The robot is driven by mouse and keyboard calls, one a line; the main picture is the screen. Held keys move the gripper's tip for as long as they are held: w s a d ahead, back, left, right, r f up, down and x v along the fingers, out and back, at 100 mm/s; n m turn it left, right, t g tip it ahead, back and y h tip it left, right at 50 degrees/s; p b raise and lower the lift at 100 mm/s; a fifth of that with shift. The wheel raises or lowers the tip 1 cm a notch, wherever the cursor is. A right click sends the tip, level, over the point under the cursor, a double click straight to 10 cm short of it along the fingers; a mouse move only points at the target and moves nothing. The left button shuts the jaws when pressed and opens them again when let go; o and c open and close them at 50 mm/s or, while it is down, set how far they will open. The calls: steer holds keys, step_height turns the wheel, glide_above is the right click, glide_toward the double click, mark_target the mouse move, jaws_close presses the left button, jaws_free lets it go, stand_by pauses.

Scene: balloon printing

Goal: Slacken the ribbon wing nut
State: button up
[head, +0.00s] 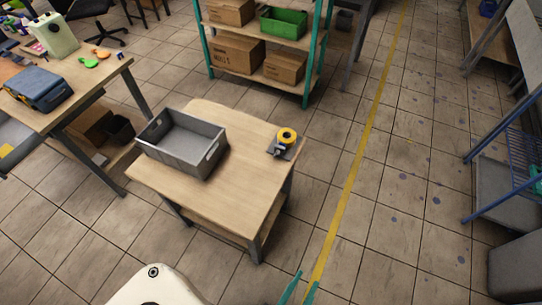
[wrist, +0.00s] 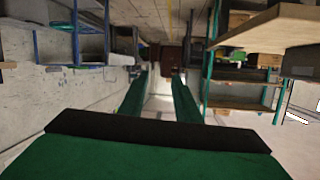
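The wing nut cannot be made out at this size; a small dark and light part shows at the front of the roll. My gripper (head: 307,279) is at the bottom of the head view, well in front of the table and apart from the roll. In the wrist view my gripper (wrist: 163,72) has its two green fingers spread, with nothing between them. The roll cannot be made out in the wrist view.
A grey open bin (head: 180,143) stands on the table, left of the roll. A workbench (head: 75,75) stands at the left, a shelf with boxes (head: 262,42) at the back, and blue racks (head: 505,150) at the right. The tiled floor (head: 400,200) right of the table is clear.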

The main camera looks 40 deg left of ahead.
steer(key=w+a+f+g+y, duration=0.1)
steer(key=w+a+f+y, duration=0.1)
steer(key=w+a+f, duration=0.5)
steer(key=m+g+y, duration=0.1)
steer(key=m+y, duration=0.1)
glide_toward(277, 153)
steer(key=shift+y, duration=0.3)
steer(key=x, duration=0.7)
steer(key=shift+w+d, duration=0.3)
steer(key=shift+w, duration=0.05)
steer(key=shift+f, duration=0.1)
jaws_close()
